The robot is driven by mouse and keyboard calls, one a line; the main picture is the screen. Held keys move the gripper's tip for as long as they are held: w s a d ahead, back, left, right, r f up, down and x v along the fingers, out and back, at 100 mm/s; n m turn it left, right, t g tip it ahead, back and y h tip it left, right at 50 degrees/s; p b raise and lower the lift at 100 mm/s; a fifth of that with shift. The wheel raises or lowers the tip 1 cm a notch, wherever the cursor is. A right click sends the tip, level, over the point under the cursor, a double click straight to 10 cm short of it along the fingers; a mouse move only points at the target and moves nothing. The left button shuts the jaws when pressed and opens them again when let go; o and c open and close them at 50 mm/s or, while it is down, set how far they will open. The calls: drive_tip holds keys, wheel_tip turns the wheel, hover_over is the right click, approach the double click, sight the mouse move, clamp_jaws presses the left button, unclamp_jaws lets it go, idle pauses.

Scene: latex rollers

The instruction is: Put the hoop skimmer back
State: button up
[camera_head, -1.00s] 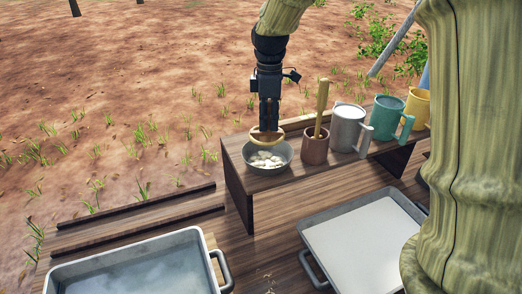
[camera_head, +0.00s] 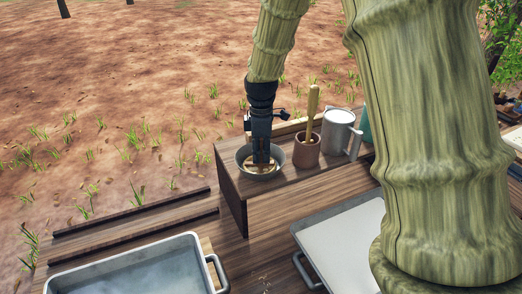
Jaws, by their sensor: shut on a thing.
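My gripper (camera_head: 262,160) points down over the grey bowl (camera_head: 278,150) at the left end of the raised wooden shelf. It is shut on the hoop skimmer (camera_head: 251,167), a light wooden ring that shows only in part at the fingertips. The skimmer is at or inside the bowl's rim; I cannot tell whether it touches the bowl's contents. The gripper and hoop hide most of the bowl's inside.
A brown cup (camera_head: 306,152) with a wooden stick stands right of the bowl. A grey mug (camera_head: 337,131) and a partly hidden green mug (camera_head: 364,126) follow. Below are a tray of greyish liquid (camera_head: 190,240) and a white-filled tray (camera_head: 345,245). My arm hides the right side.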

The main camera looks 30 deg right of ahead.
drive_tip(key=shift+s+r, duration=0.1)
drive_tip(key=o, duration=0.9)
drive_tip(key=shift+f, duration=0.2)
drive_tip(key=shift+r, duration=0.1)
wheel_tip(320, 180, up, 12)
drive_tip(key=b, duration=0.2)
drive_tip(key=shift+b, duration=0.35)
